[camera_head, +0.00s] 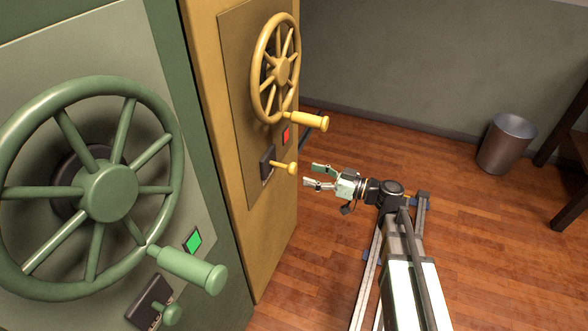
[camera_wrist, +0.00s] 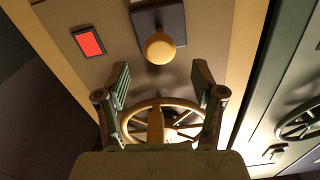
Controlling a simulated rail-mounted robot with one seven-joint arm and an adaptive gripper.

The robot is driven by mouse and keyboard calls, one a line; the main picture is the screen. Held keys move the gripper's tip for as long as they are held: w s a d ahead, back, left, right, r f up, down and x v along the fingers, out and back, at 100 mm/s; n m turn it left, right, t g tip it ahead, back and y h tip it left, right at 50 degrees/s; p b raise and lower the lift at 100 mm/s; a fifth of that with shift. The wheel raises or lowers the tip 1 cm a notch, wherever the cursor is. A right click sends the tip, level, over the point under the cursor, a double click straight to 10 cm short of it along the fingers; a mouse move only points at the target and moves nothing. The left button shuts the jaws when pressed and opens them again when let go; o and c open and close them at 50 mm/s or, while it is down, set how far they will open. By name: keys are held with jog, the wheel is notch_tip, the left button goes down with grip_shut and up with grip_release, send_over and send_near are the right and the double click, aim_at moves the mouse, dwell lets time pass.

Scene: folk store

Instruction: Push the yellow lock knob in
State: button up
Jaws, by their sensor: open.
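The yellow lock knob (camera_head: 292,168) is a round ball on a short stem, standing out from a dark plate (camera_head: 267,164) on the yellow door (camera_head: 278,215). In the wrist view the knob (camera_wrist: 160,48) shows just beyond the fingertips, roughly centred between them. My gripper (camera_head: 310,175) is open and empty, a short way right of the knob in the head view, pointing at the door. In the wrist view the gripper (camera_wrist: 160,72) has its two green-padded fingers wide apart, and I see no contact with the knob.
The yellow handwheel (camera_head: 275,68) with its handle (camera_head: 307,120) is above the knob. A red indicator (camera_head: 286,135) sits between them. A green door with a green handwheel (camera_head: 108,192) and green indicator (camera_head: 193,240) is at left. A bin (camera_head: 506,146) stands on the open floor.

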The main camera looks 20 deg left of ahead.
aim_at(296, 170)
jog(key=shift+w+a, duration=0.15)
jog(key=shift+a, duration=1.45)
jog(key=shift+w+a, duration=0.15)
jog(key=shift+a, duration=1.4)
